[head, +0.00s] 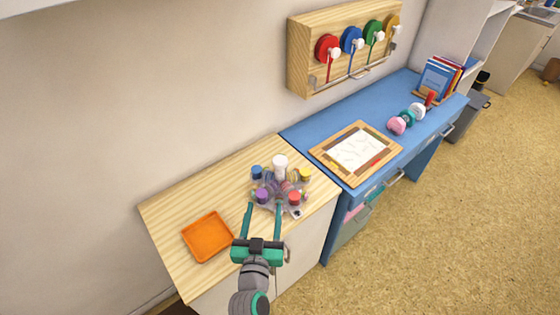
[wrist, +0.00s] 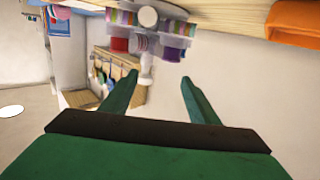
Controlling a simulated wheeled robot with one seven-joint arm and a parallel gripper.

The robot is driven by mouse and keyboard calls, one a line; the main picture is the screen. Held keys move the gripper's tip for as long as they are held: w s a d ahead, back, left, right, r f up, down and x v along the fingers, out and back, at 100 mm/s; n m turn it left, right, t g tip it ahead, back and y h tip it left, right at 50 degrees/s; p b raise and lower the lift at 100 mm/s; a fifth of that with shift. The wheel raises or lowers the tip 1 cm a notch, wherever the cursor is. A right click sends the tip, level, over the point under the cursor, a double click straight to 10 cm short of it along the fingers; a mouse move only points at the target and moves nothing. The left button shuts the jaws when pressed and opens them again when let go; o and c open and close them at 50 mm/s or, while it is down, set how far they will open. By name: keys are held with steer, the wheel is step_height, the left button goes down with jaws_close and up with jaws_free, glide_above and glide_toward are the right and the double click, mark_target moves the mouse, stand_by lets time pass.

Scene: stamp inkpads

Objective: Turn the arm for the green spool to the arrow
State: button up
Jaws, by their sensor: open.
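A carousel (head: 278,188) with a white knobbed post (head: 280,164) stands on the wooden worktop. Its arms carry a blue spool (head: 256,172), a yellow spool (head: 305,174), a red spool (head: 294,198) and a purple spool (head: 262,195). I cannot make out a green spool on it. A small white tag with a dark mark (head: 296,212) lies at its front; I cannot tell whether it is the arrow. My gripper (head: 265,207) is open and empty at the carousel's near side. In the wrist view the carousel's red spool (wrist: 119,44) shows beyond the fingers (wrist: 159,78).
An orange tray (head: 208,237) lies left of the carousel. A framed board (head: 356,152) lies on the blue desk (head: 310,130) to the right. A wall rack (head: 300,50) holds several coloured discs, including a green one (head: 373,30).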

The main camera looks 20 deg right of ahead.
mark_target(279, 167)
steer(key=w+d+r, duration=0.1)
steer(key=w+d, duration=0.2)
steer(key=w, duration=0.1)
steer(key=w+d+r+m+h, duration=0.1)
steer(key=w+d+r, duration=0.1)
steer(key=w+d, duration=0.1)
steer(key=w+d+r+m+h, duration=0.1)
steer(key=w+d+r, duration=0.1)
steer(key=w, duration=0.4)
steer(key=shift+d, duration=0.6)
jaws_close()
